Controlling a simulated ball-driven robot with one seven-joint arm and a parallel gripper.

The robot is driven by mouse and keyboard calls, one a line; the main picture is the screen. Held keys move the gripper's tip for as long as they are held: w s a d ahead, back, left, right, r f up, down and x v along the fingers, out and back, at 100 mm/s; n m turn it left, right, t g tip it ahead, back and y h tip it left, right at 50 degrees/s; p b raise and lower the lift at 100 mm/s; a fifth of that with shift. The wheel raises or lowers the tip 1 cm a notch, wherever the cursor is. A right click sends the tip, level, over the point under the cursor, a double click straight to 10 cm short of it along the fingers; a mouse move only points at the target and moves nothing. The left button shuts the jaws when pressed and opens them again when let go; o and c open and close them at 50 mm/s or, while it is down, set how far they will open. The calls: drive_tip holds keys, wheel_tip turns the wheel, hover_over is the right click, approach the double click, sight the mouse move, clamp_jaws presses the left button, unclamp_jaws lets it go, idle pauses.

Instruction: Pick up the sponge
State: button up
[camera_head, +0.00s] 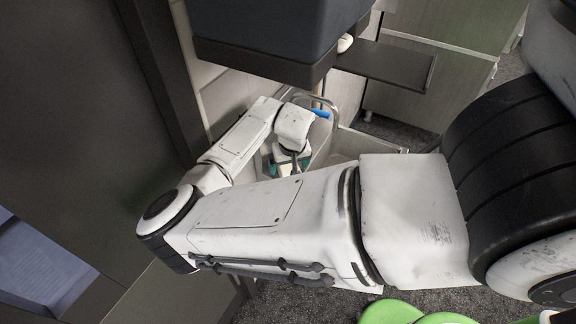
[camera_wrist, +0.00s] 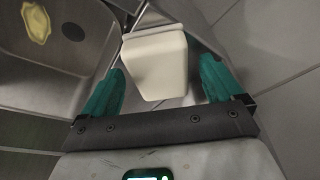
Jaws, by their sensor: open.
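My gripper (camera_wrist: 161,70) is open, with its two teal fingers spread on either side of a cream-white, block-like object (camera_wrist: 157,62) with a rim at its far end. Gaps show between it and the fingers; I cannot tell its depth from them. A flat, irregular yellow piece (camera_wrist: 36,22), possibly the sponge, lies in the metal sink basin (camera_wrist: 98,40) at the upper left of the wrist view, outside the fingers. In the head view, my gripper (camera_head: 288,161) is low beside the sink, partly covered by my arm. I cannot make out the sponge there.
A curved metal tap (camera_head: 322,99) and a blue item (camera_head: 321,113) are close behind my wrist. A dark overhanging cabinet (camera_head: 270,35) and a dark shelf (camera_head: 388,64) are above. A tall dark panel (camera_head: 85,110) is at left. Tiled wall (camera_wrist: 275,50) borders the gripper's right.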

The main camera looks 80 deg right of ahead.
sight(291, 166)
drive_tip(key=shift+f, duration=0.3)
drive_tip(key=shift+c, duration=0.2)
drive_tip(key=c, duration=1.1)
drive_tip(key=shift+r, duration=0.1)
drive_tip(key=shift+s+r+b, duration=0.15)
drive_tip(key=shift+r+b, duration=0.05)
drive_tip(key=shift+b, duration=0.2)
drive_tip(key=v, duration=0.3)
drive_tip(key=d+b+v, duration=0.1)
drive_tip(key=v, duration=0.2)
drive_tip(key=shift+d+r, duration=0.1)
drive_tip(key=shift+r, duration=0.2)
drive_tip(key=s+a+b, duration=0.3)
drive_tip(key=s+a, duration=0.1)
drive_tip(key=s, duration=1.4)
drive_tip(key=shift+a, duration=0.25)
drive_tip(key=shift+s, duration=0.1)
